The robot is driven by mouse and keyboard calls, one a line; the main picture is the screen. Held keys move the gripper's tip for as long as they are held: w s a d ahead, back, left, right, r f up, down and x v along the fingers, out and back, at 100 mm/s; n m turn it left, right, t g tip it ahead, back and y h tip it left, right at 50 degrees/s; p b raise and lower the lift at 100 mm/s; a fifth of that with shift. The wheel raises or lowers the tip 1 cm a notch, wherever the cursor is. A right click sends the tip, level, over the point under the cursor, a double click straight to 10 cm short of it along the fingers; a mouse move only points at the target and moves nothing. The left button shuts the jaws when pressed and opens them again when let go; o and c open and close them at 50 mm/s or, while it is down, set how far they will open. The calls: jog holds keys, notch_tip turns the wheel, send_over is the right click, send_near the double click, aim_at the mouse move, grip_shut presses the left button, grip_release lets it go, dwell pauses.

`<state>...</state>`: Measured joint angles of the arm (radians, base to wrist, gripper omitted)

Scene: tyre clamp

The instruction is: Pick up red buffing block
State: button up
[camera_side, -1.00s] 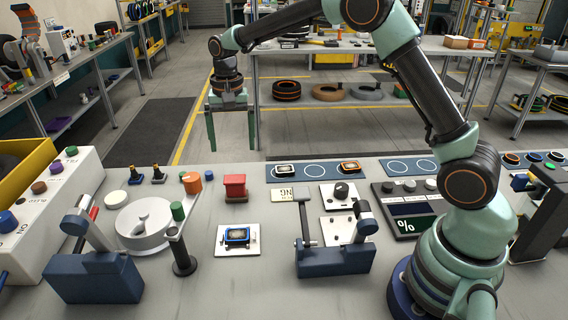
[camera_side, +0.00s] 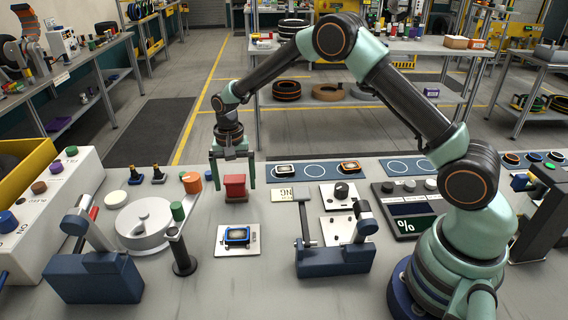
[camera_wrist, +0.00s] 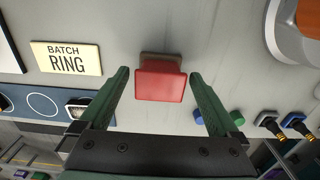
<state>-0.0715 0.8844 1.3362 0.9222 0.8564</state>
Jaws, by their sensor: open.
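The red buffing block (camera_side: 235,185) stands upright on the grey bench, on a dark base. In the wrist view the block (camera_wrist: 160,84) shows from above, between the two green fingers, with its brownish base edge at the top. My gripper (camera_side: 234,186) is open, with one finger on the left of the block and the other on the right. In the wrist view there is a visible gap between each finger of the gripper (camera_wrist: 160,80) and the block. The side view does not clearly show how far the fingertips are from the block in depth.
A blue mat (camera_side: 317,170) lies to the right. A "BATCH RING" sign (camera_wrist: 67,59) shows in the wrist view.

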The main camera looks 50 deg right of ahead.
aim_at(234, 178)
jog(key=shift+f, duration=0.95)
jog(key=c, duration=1.4)
jog(key=shift+o, duration=0.2)
jog(key=shift+r, duration=0.1)
notch_tip(234, 178, up, 20)
